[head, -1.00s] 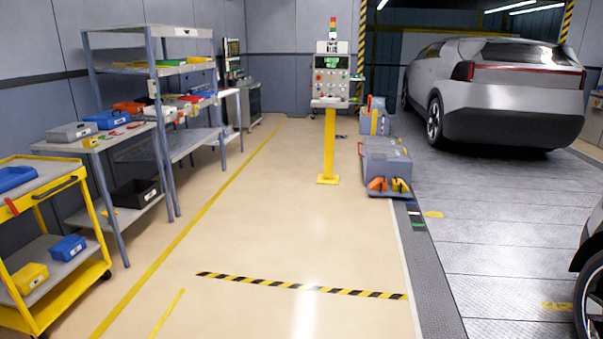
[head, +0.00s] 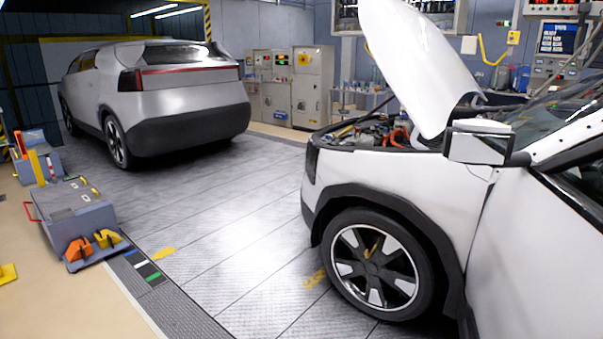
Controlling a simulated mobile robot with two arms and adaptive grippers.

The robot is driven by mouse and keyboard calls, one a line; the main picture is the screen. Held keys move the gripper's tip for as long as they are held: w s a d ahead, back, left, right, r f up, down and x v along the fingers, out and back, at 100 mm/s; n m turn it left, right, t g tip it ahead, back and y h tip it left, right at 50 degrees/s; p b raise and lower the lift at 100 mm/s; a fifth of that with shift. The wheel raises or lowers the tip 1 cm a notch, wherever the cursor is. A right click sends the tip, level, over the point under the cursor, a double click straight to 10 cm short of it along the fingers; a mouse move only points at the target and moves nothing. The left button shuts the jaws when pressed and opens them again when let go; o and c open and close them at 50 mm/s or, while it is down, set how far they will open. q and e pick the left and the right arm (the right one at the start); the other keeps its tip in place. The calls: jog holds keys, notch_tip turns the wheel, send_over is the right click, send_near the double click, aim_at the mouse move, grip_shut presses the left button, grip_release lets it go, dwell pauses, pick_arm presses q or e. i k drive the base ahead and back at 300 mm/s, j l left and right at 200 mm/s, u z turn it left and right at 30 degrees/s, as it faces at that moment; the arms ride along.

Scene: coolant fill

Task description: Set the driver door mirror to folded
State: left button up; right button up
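A white car (head: 395,178) stands at the right with its hood (head: 420,65) raised. A door mirror (head: 480,142) in white and black sticks out from the front of its near-side door (head: 535,225). The mirror looks swung out from the door rather than lying flat against it. Neither of my grippers shows in the head view.
A silver car (head: 160,95) stands farther back at the left. A grey toolbox cart (head: 75,215) with orange and yellow items stands on the left at the edge of the plated floor (head: 220,235). The floor between the cart and the white car's front wheel (head: 375,262) is free.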

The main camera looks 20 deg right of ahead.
aim_at(495, 149)
jog(key=i+l+z, duration=0.2)
jog(key=i+z, duration=0.8)
jog(key=i+j+z, duration=0.1)
jog(key=i+z, duration=0.4)
jog(key=i+j+z, duration=0.35)
jog(key=z, duration=0.15)
jog(key=i, duration=0.05)
